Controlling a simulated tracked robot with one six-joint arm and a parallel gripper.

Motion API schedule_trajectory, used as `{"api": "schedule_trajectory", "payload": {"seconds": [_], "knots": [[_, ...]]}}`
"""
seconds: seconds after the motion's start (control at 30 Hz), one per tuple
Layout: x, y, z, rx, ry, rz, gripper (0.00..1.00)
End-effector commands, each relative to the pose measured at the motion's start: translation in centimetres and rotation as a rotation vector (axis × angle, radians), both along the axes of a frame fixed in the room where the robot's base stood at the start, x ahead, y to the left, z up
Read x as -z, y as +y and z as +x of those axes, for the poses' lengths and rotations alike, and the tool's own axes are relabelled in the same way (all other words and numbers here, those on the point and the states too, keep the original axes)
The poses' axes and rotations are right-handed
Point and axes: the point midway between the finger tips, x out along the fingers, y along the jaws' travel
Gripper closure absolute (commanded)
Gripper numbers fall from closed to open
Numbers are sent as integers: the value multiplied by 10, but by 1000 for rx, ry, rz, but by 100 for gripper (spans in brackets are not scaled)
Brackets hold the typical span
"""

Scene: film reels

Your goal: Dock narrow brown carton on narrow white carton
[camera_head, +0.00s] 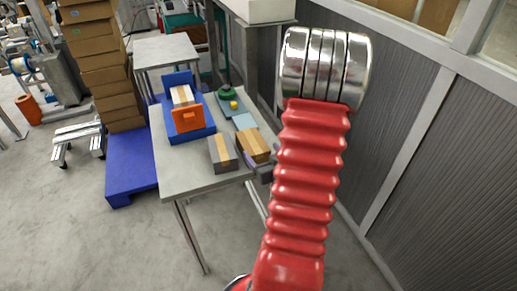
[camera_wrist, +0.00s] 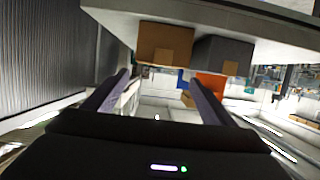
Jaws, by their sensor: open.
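The brown carton (camera_head: 253,145) with a lighter tape strip lies near the table's front right edge. In the wrist view, which looks upside down, the brown carton (camera_wrist: 165,43) is ahead of the fingers. The white carton (camera_head: 182,95) with a tan strip sits in a blue holder (camera_head: 178,80), behind an orange block (camera_head: 187,117). My gripper (camera_wrist: 158,77) is open with nothing between its fingers. In the head view my gripper (camera_head: 262,173) is mostly hidden by my red arm, just in front of the brown carton.
A grey carton (camera_head: 223,153) stands close beside the brown carton, also in the wrist view (camera_wrist: 222,55). A green round object (camera_head: 229,91) and a yellow piece (camera_head: 233,105) are at the table's (camera_head: 205,182) back right. Its front left is clear. A corrugated wall (camera_head: 440,150) stands right.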

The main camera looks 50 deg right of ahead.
Motion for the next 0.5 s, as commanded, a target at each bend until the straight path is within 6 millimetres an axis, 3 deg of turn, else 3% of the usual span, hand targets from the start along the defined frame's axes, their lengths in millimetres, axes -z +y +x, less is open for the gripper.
{"api": "schedule_trajectory", "payload": {"seconds": [0.13, 0.5], "knots": [[-3, 5, -9, 0, 1, 1, 22], [-3, 6, -9, -1, 1, 1, 22]]}}
